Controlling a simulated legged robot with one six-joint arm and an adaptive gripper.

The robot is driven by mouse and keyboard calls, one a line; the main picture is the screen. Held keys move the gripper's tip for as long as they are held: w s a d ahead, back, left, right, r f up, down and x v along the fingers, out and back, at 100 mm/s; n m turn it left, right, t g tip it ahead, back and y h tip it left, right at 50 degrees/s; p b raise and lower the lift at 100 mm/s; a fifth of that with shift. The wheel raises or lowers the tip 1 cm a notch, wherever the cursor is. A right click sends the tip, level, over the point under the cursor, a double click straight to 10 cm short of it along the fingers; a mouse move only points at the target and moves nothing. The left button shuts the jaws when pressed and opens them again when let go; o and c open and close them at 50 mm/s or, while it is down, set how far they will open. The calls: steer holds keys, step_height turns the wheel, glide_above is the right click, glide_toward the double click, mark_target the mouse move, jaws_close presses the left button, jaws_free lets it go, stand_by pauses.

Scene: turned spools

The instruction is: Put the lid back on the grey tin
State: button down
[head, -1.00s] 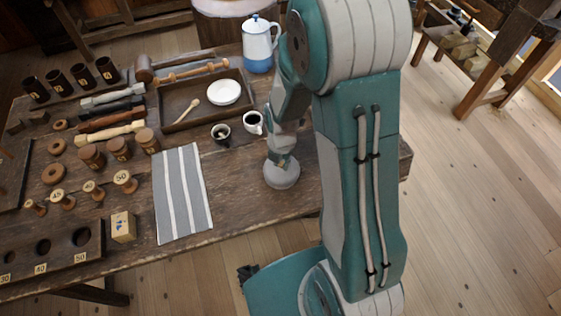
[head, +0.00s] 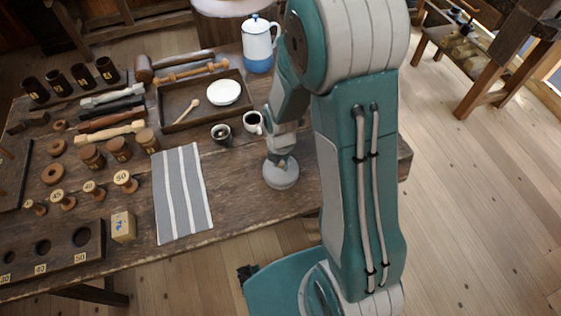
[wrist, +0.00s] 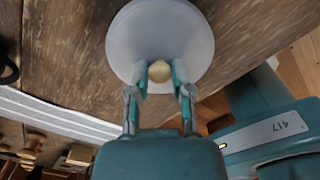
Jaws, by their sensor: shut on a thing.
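My gripper (wrist: 160,82) is shut on the pale round knob of the lid, with one finger on each side. The lid (wrist: 160,28) is a wide light-grey disc that fills the top middle of the wrist view. In the head view my gripper (head: 281,161) points down at the table's right part. The grey tin (head: 282,184) shows there as a low round grey shape below the fingers. Lid and tin look alike in colour, and I cannot tell whether the lid is fully seated. In the wrist view the lid hides whatever is under it.
A grey striped cloth (head: 182,211) lies left of the tin. A wooden tray (head: 169,127) holds a white dish (head: 223,92). The table's front edge is close; bare wood surrounds the tin.

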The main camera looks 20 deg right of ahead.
steer(key=shift+f, duration=0.1)
stand_by(0.7)
steer(key=shift+c, duration=2.2)
jaws_free()
steer(key=o, duration=0.4)
steer(key=shift+o, duration=0.2)
steer(key=shift+r, duration=3.5)
steer(key=shift+c, duration=0.3)
